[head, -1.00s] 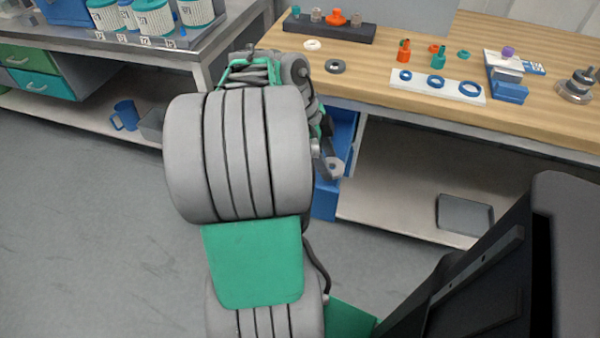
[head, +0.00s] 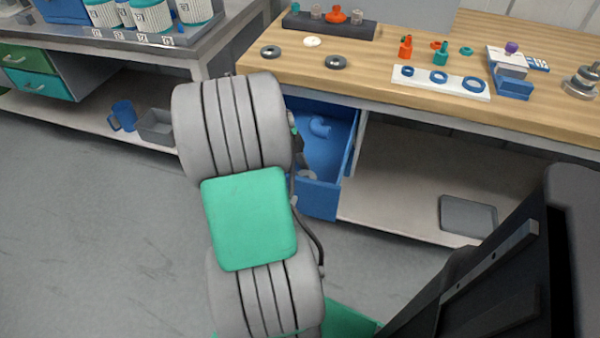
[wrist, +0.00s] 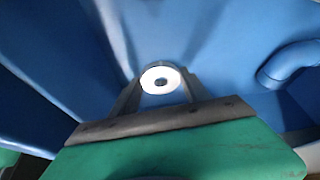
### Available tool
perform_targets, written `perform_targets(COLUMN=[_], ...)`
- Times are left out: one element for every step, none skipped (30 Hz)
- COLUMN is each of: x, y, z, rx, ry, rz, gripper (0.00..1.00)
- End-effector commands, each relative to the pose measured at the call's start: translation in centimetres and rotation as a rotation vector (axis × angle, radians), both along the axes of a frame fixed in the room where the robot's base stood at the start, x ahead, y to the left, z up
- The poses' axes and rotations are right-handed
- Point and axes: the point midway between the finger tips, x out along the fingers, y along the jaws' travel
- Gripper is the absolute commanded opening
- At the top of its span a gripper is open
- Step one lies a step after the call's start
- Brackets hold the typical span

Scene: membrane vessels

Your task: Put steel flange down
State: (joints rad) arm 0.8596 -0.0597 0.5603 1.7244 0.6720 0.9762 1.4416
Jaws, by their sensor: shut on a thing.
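In the head view, my gripper (head: 304,168) is mostly hidden behind my arm, at the left part of the open blue drawer (head: 318,199). The flange (head: 308,175) shows there as a small grey piece. I cannot tell whether it touches the drawer floor.
A blue pipe elbow (head: 320,127) lies in the drawer, and shows at right in the wrist view (wrist: 290,65). A grey tray (head: 468,215) lies on the lower shelf.

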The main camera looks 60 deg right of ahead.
Motion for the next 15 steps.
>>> perform_targets(x=[-0.01,-0.01,-0.01,-0.01,-0.02,-0.02,-0.02,-0.02,-0.02,-0.01,-0.01,-0.01,-0.01,-0.01,-0.01], y=[0.01,0.01,0.01,0.01,0.01,0.01,0.01,0.01,0.01,0.01,0.01,0.01,0.01,0.01,0.01], z=[-0.25,-0.14,-0.12,-0.12,-0.11,-0.11,-0.11,-0.11,-0.11,-0.10,-0.10,-0.10,-0.10,-0.10,-0.08], rx=[0.000,0.000,0.000,0.000,0.000,0.000,0.000,0.000,0.000,0.000,0.000,0.000,0.000,0.000,0.000], ry=[0.000,0.000,0.000,0.000,0.000,0.000,0.000,0.000,0.000,0.000,0.000,0.000,0.000,0.000,0.000], rz=[0.000,0.000,0.000,0.000,0.000,0.000,0.000,0.000,0.000,0.000,0.000,0.000,0.000,0.000,0.000], gripper=[0.55,0.57,0.61,0.63,0.66,0.69,0.71,0.74,0.76,0.76,0.76,0.76,0.76,0.76,0.76])
